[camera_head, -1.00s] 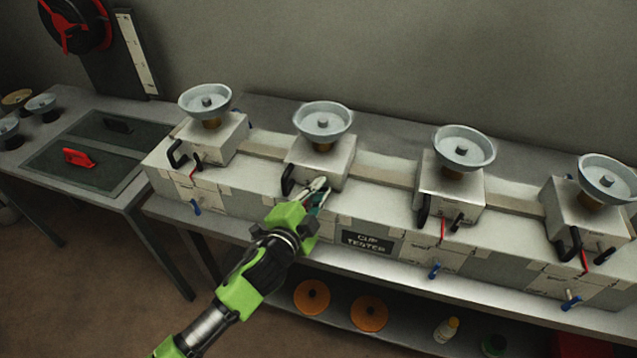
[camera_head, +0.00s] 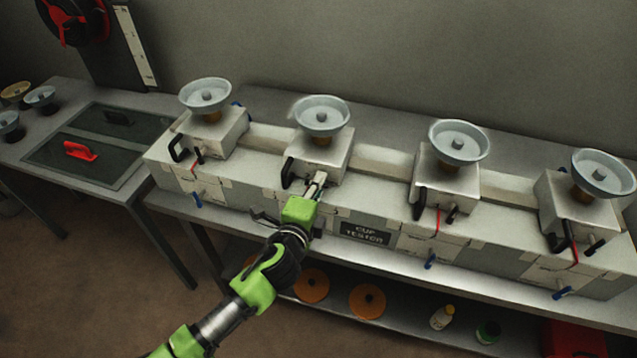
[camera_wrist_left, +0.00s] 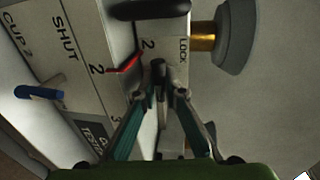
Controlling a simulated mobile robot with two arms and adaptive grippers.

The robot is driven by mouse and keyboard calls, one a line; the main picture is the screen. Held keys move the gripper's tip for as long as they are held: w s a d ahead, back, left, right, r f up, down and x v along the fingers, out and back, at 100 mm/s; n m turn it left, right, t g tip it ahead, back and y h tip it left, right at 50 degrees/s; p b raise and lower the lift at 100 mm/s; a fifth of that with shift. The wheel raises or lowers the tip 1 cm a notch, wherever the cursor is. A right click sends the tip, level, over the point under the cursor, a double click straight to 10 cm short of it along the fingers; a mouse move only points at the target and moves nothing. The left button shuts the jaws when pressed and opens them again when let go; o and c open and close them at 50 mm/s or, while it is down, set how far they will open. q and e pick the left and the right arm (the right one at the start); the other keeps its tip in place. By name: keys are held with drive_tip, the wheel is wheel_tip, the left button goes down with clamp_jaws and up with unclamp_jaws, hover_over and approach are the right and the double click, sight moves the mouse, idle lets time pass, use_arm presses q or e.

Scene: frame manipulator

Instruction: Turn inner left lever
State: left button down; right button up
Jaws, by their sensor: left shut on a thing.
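The cup tester is a long pale block with several box units, each with a grey round cup on top. My left gripper (camera_head: 317,186) is at the front of the second box (camera_head: 322,152) from the left. In the left wrist view, my left gripper (camera_wrist_left: 162,98) is shut on a small dark lever (camera_wrist_left: 158,72), whose end stands up between the fingers. The box beside it is marked "2" and "LOCK". The lever is mostly hidden by the fingers in the head view. My right gripper is not in view.
A black handle (camera_head: 287,172) is just left of my gripper on the same box. A red pointer (camera_wrist_left: 124,66) and a blue lever (camera_wrist_left: 38,92) are close by in the left wrist view. The "CUP TESTER" sign (camera_head: 364,234) is below right.

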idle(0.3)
use_arm(q)
drive_tip(key=c, duration=2.1)
unclamp_jaws()
drive_tip(key=v, duration=1.2)
